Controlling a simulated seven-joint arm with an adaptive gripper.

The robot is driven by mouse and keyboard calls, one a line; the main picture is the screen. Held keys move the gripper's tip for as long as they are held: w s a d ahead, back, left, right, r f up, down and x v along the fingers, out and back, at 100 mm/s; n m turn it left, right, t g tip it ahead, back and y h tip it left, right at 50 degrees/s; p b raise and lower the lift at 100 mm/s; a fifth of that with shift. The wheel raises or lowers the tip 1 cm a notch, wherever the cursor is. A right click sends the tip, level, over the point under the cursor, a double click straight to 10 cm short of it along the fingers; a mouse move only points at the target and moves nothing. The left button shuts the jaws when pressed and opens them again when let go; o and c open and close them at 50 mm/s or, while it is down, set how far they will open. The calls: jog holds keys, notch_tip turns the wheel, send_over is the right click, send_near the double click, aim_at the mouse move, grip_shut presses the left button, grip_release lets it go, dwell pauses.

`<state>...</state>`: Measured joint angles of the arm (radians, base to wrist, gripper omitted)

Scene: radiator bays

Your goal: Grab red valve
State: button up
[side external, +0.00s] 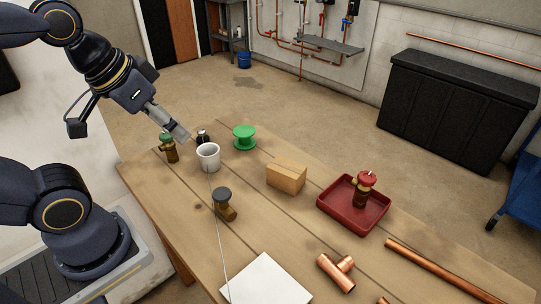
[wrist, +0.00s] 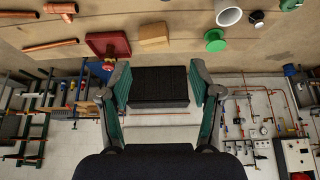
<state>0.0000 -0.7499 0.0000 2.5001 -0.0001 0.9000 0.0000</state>
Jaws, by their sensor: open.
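The red valve (side external: 360,196), a brass body with a red top, stands upright in a red tray (side external: 332,211) on the right half of the table in the side view. My gripper (side external: 181,135) is over the far left part of the table, well away from the red valve. In the wrist view my gripper (wrist: 159,72) has its fingers wide apart with nothing between them.
A green spool (side external: 244,138), cardboard box (side external: 286,175) and dark-topped valve (side external: 225,207) stand farther along. A copper tee (side external: 336,272), copper pipe (side external: 440,269) and white panel (side external: 265,282) lie in front.

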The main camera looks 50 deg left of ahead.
dwell(0.3)
jog(key=w+d+r+m+t, duration=0.1)
jog(key=w+d+r+m, duration=0.15)
jog(key=w+r, duration=0.4)
jog(key=w+d+r+m+t, duration=0.1)
jog(key=w+d+r+m, duration=0.15)
jog(key=w, duration=0.75)
jog(key=m+g+h, duration=0.3)
jog(key=g, duration=0.1)
send_over(363, 176)
jog(key=s+a, duration=0.3)
notch_tip(363, 176, down, 22)
jog(key=x, duration=1)
jog(key=shift+s+d, duration=0.15)
jog(key=x, duration=0.5)
jog(key=shift+d+f, duration=0.15)
jog(key=shift+f, duration=0.25)
grip_shut()
